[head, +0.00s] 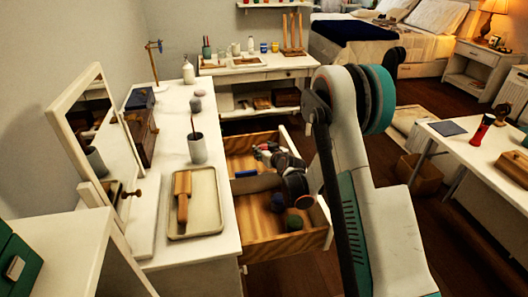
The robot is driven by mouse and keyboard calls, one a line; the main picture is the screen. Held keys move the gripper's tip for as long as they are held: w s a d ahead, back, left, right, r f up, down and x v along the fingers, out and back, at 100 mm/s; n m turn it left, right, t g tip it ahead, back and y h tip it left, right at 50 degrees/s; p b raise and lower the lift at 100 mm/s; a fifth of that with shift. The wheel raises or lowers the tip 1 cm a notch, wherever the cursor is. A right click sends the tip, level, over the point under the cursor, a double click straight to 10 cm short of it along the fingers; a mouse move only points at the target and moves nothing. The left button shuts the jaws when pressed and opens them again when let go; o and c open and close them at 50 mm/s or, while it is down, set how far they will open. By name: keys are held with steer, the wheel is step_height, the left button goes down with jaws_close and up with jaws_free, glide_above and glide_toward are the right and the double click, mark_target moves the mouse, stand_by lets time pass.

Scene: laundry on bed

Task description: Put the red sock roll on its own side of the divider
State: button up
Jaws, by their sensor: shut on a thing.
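The open wooden drawer (310,240) sticks out of the white dresser. A dark brown strip that looks like the divider (252,184) crosses it. My gripper (265,151) is inside the drawer's outline, over the part beyond the strip. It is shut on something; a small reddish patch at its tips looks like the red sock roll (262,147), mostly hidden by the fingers. Whether the roll touches the drawer floor I cannot tell. A dark blue roll (278,201) and a green roll (294,222) lie in the near part.
The dresser top holds a tray (210,228) with a wooden brush-like object (183,195), a grey cup (197,148) and a mirror (95,125) at the left. A small blue thing (246,173) shows beside the strip. A white table (450,150) stands at the right.

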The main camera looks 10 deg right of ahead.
steer(key=shift+f, duration=0.6)
steer(key=o, duration=1)
steer(key=shift+o, duration=0.2)
